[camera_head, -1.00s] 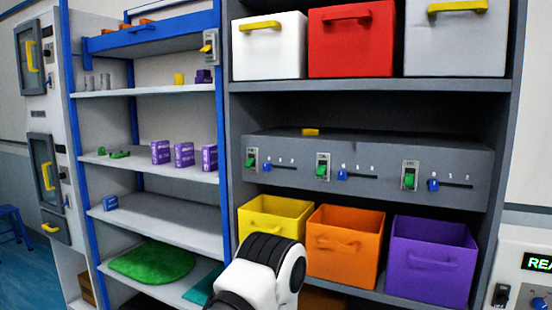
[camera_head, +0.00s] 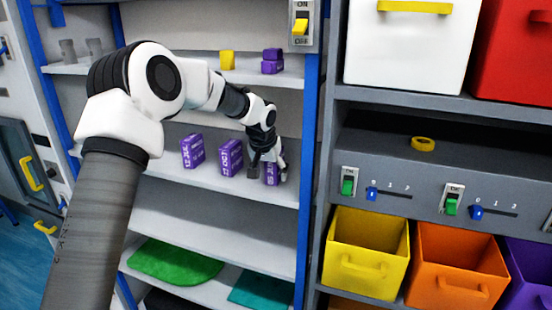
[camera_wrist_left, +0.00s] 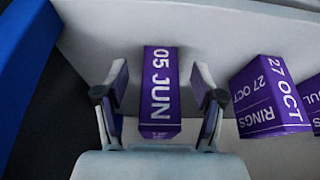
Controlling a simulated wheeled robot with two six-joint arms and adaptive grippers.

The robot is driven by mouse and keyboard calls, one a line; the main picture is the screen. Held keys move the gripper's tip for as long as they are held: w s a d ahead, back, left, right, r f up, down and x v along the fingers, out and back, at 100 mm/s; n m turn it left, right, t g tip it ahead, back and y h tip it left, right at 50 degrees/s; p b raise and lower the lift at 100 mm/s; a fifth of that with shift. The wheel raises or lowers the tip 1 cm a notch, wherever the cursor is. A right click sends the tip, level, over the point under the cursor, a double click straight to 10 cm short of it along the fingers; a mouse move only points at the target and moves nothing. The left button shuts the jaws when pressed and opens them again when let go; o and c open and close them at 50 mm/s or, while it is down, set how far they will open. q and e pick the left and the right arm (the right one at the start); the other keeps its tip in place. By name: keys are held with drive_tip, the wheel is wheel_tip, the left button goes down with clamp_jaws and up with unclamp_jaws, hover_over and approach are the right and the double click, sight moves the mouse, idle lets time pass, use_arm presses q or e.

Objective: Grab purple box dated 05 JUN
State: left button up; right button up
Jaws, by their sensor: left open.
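The purple box dated 05 JUN (camera_wrist_left: 160,95) stands upright on the shelf between the two fingers of my left gripper (camera_wrist_left: 160,84), its dated face towards the left wrist camera. A gap shows on each side between box and finger. In the head view the left gripper (camera_head: 268,166) is at the right end of the middle shelf, partly covering this box (camera_head: 271,176). The gripper is open. My right gripper is not in view.
A purple box dated 27 OCT (camera_wrist_left: 268,98) stands to the right in the wrist view; it is the middle box (camera_head: 230,158) in the head view. Another purple box (camera_head: 193,152) is further left. A blue shelf post (camera_head: 308,150) is close on the right.

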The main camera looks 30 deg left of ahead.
use_arm(q)
drive_tip(key=shift+w+r+p, duration=0.3)
drive_tip(key=shift+w+p, duration=0.05)
drive_tip(key=shift+w, duration=0.05)
drive_tip(key=shift+w+a+r+p, duration=0.1)
drive_tip(key=shift+w+a+p, duration=0.15)
drive_tip(key=shift+w+p, duration=0.3)
drive_tip(key=shift+w+a+r+p, duration=0.1)
drive_tip(key=shift+w+a+p, duration=0.15)
drive_tip(key=shift+w+p, duration=0.25)
drive_tip(key=shift+w+a+f+p, duration=0.3)
drive_tip(key=shift+w+f+p, duration=0.15)
drive_tip(key=shift+w+f, duration=0.4)
drive_tip(key=shift+f, duration=0.3)
drive_tip(key=shift+d, duration=0.1)
drive_tip(key=shift+s+d+r, duration=0.1)
drive_tip(key=shift+s+r, duration=0.05)
drive_tip(key=c, duration=0.4)
drive_tip(key=shift+s+d+r, duration=0.1)
drive_tip(key=c, duration=0.6)
clamp_jaws()
